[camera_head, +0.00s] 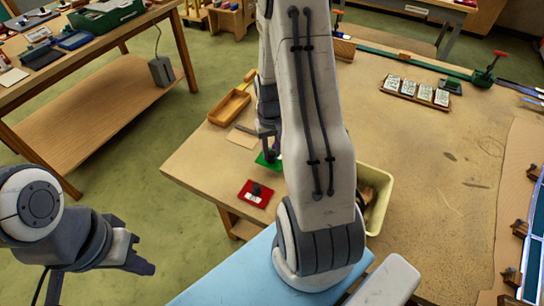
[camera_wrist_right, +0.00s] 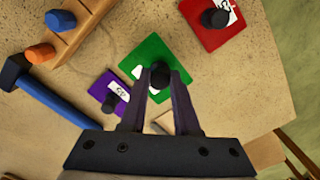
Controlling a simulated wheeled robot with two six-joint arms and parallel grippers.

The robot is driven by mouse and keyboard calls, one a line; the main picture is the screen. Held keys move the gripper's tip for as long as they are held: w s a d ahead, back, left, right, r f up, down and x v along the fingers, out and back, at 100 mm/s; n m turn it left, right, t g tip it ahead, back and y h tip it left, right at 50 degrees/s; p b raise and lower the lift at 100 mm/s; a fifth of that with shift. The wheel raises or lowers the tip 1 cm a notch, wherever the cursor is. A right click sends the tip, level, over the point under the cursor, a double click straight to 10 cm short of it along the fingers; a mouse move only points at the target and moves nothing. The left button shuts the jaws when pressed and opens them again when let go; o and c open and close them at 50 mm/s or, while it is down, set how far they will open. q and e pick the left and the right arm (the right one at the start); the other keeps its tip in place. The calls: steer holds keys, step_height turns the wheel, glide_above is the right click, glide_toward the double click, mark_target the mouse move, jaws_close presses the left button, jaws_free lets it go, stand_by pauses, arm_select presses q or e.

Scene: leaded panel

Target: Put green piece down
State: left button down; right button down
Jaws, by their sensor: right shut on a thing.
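The green piece (camera_wrist_right: 153,50) is a flat green square with a black knob and a pale label. My right gripper (camera_wrist_right: 160,78) is shut on its knob in the right wrist view. In the head view the green piece (camera_head: 264,161) shows under my right gripper (camera_head: 268,143), low over the wooden table; I cannot tell whether it touches the top. A red piece (camera_wrist_right: 207,35) and a purple piece (camera_wrist_right: 102,86) with similar knobs lie either side of it. My left gripper (camera_head: 138,262) is empty, off the table at lower left; its opening is unclear.
A wooden tray (camera_head: 230,106) is at the table's left edge, near the pieces. A wooden peg holder (camera_wrist_right: 88,30) and a blue-handled tool (camera_wrist_right: 45,97) lie close by.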

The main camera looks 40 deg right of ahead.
mark_target(272, 160)
step_height(272, 160, down, 3)
steer(key=shift+f+p, duration=0.15)
steer(key=shift+p, duration=0.35)
steer(key=shift+f, duration=0.25)
steer(key=shift+f, duration=0.15)
steer(key=c, duration=0.6)
jaws_free()
steer(key=shift+c, duration=0.2)
